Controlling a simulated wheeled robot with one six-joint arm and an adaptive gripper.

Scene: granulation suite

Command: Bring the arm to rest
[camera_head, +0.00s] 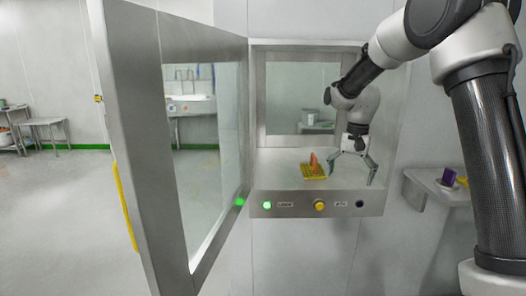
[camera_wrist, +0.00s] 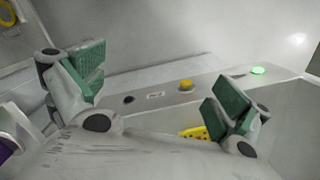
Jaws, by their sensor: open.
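My gripper (camera_head: 352,172) is inside the wall hatch, over its grey floor, with its fingers spread apart and nothing between them. In the wrist view both green-padded fingers of my gripper (camera_wrist: 160,95) stand wide apart. My arm reaches in from the right through the open front of the hatch (camera_head: 275,192). A yellow tray (camera_head: 312,175) with an orange item (camera_head: 313,160) upright on it sits on the hatch floor, left of the gripper and apart from it. In the wrist view, a finger partly hides the yellow tray (camera_wrist: 193,133).
The hatch's framed glass door (camera_head: 150,130) stands swung open to the left. The front panel has a green light (camera_head: 267,205) and a yellow button (camera_head: 319,206). A small shelf (camera_head: 432,185) with a purple item (camera_head: 449,176) is right of the hatch. Open floor (camera_head: 60,210) lies left.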

